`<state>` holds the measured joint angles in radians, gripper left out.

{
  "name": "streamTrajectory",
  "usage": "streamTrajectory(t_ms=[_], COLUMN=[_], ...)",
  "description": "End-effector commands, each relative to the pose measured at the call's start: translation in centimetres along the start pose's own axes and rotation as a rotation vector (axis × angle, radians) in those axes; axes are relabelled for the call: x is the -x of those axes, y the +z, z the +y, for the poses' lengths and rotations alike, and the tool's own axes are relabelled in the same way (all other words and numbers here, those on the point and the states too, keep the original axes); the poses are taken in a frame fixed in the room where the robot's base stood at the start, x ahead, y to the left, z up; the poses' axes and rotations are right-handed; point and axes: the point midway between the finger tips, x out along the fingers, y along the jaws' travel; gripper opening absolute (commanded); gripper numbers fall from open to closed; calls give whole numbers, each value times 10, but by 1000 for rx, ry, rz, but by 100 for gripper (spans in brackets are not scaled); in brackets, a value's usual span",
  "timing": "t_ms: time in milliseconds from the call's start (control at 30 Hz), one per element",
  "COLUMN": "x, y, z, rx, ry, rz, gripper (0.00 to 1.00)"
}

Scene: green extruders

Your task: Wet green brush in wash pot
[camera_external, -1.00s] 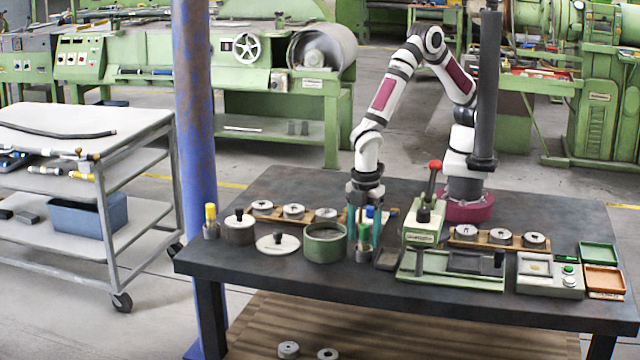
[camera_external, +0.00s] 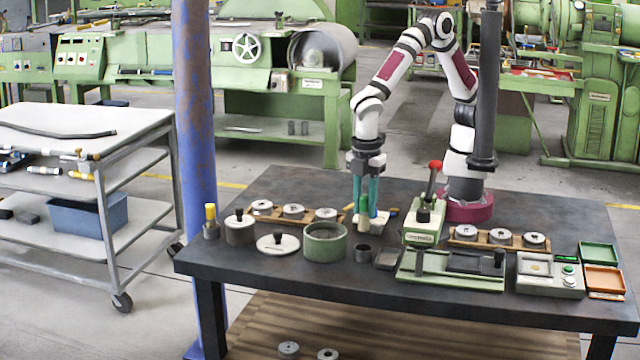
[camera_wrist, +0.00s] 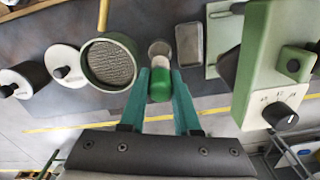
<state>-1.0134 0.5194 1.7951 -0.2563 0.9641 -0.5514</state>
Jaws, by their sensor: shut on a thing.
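The green brush (camera_external: 362,205) is upright between the teal fingers of my gripper (camera_external: 365,224), which is shut on it. In the wrist view, its green end (camera_wrist: 160,84) sits between the fingertips of my gripper (camera_wrist: 161,90). The brush is above the small dark cup (camera_external: 362,254) and clear of it. The open green round pot (camera_external: 325,256), which looks like the wash pot, stands left of the cup. In the wrist view, the pot (camera_wrist: 92,80) has a grey mesh-like inside and a yellow handle above it.
A lidded grey pot (camera_external: 239,232), a flat lid (camera_external: 277,244) and a yellow-topped brush (camera_external: 211,216) stand left of the pot. A green press (camera_external: 425,222) with a red-knobbed lever stands close to the right.

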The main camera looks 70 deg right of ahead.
Motion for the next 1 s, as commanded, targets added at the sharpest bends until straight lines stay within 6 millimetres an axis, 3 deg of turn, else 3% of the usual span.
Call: streamTrajectory(t_ms=[133, 300, 433, 800, 1000], x=[24, 35, 37, -8, -21], y=[-5, -19, -23, -24, -24], z=[12, 60, 87, 90, 90], rx=[-4, -6, -3, 0, -1], ry=[1, 0, 0, -1, 0], rz=[2, 0, 0, -2, -1], gripper=[0, 0, 0, 0, 0])
